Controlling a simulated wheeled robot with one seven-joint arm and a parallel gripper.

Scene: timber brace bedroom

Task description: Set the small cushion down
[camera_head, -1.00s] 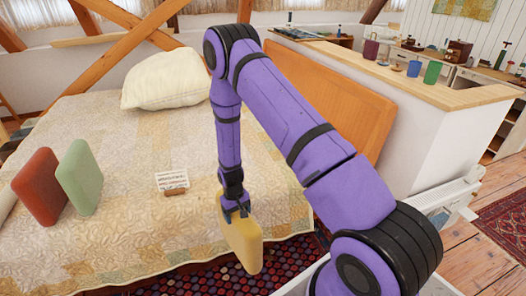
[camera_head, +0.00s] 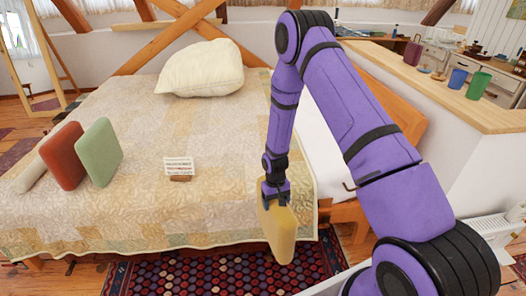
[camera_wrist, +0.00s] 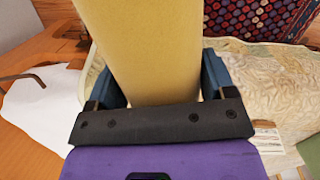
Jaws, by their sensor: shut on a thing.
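The small cushion is yellow (camera_head: 277,228) and hangs on edge below my gripper (camera_head: 274,195) in the head view. My gripper is shut on its upper edge. The cushion is in front of the bed's right front corner, above the patterned rug. In the wrist view the cushion (camera_wrist: 145,45) fills the space between the fingers of my gripper (camera_wrist: 160,85). The bed (camera_head: 225,130) has a pale patchwork quilt with clear room on its top. Whether the cushion touches the bed's edge I cannot tell.
On the bed stand a red cushion (camera_head: 62,157) and a green cushion (camera_head: 99,152), with a white pillow (camera_head: 200,68) at the back. A small white card with print (camera_head: 179,166) stands mid-bed. A dark patterned rug (camera_head: 190,275) lies in front. A wooden counter (camera_head: 440,80) is at right.

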